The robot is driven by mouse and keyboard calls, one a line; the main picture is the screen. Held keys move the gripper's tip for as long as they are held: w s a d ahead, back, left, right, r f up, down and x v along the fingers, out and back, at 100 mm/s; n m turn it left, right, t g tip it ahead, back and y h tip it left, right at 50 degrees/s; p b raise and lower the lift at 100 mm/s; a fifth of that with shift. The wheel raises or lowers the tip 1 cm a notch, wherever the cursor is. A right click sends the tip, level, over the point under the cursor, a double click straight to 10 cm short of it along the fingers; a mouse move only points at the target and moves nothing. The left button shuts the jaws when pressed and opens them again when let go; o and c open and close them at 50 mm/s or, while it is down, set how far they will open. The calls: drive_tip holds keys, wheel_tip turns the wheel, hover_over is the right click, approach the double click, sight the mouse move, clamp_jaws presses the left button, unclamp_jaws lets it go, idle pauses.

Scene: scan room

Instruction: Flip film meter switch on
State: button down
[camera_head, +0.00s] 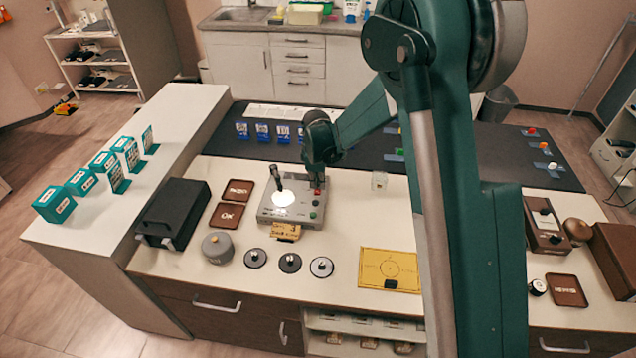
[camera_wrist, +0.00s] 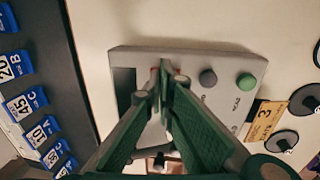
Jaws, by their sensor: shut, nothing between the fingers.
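The film meter (camera_head: 266,212) is a grey box on the white counter, with a bright lit disc and a small black arm on its top. In the wrist view its housing (camera_wrist: 190,62) shows a grey button (camera_wrist: 207,77) and a green button (camera_wrist: 246,82). My gripper (camera_head: 317,187) is shut and empty, pointing down over the meter's back right part. In the wrist view the gripper (camera_wrist: 166,70) has its fingertips next to a small reddish part, perhaps the switch. The fingers mostly hide it, so its position and any contact cannot be told.
A yellow tag (camera_head: 286,231) with a 3 lies before the meter. Several black discs (camera_head: 290,262), a grey round tin (camera_head: 217,247) and brown trays (camera_head: 227,215) stand nearby. A yellow mat (camera_head: 372,262) lies right. Blue cards (camera_head: 263,132) stand on the dark mat behind.

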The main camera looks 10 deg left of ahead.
drive_tip(key=shift+w+f+g+b, duration=0.25)
drive_tip(key=shift+f+g+b, duration=0.15)
drive_tip(key=shift+b, duration=0.1)
drive_tip(key=shift+s+r, duration=0.1)
drive_tip(key=shift+s, duration=0.8)
drive_tip(key=shift+r, duration=0.1)
idle(0.3)
wheel_tip(320, 180, up, 14)
drive_tip(key=s, duration=0.2)
drive_tip(key=shift+p, duration=0.45)
